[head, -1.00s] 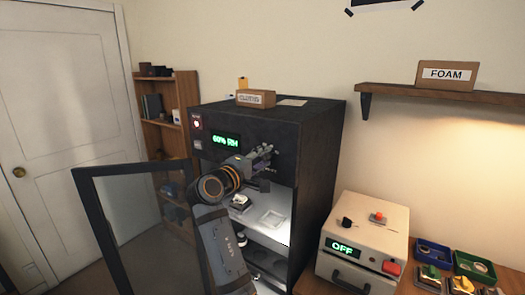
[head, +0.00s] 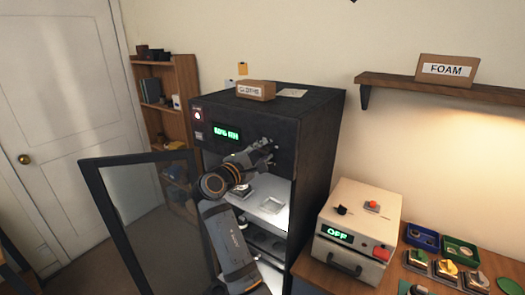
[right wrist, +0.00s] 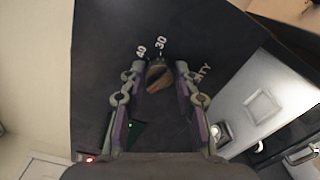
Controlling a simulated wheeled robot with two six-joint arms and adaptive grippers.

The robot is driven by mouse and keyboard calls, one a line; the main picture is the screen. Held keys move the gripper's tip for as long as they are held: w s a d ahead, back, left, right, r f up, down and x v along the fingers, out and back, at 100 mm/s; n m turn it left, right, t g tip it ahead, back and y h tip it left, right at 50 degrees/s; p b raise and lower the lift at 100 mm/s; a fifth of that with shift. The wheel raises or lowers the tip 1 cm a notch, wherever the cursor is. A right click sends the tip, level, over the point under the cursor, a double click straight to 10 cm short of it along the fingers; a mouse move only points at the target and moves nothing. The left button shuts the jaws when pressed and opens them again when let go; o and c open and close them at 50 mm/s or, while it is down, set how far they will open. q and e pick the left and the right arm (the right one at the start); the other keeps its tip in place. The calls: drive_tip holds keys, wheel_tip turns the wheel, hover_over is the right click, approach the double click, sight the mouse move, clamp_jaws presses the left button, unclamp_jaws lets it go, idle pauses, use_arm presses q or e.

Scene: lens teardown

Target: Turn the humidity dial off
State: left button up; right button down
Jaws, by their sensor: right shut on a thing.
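The humidity dial (right wrist: 158,76) is a small dark brownish knob on the black front panel of the cabinet (head: 318,150). In the right wrist view it sits between the two fingers of my right gripper (right wrist: 160,82), which is shut on it. The numbers 40 and 30 and the letters "ITY" show around it. In the head view my right gripper (head: 266,150) is at the upper right of the cabinet front and hides the dial. The green display (head: 226,133) is lit, but its reading is blurred. My left gripper is not in view.
The cabinet's glass door (head: 95,200) stands open to the left. Its lit shelf (head: 272,204) holds small parts. A beige box reading OFF (head: 345,205) stands right, beside colored trays (head: 461,247). A cardboard box (head: 256,90) lies on top of the cabinet.

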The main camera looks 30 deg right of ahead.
drive_tip(key=c, duration=1)
unclamp_jaws()
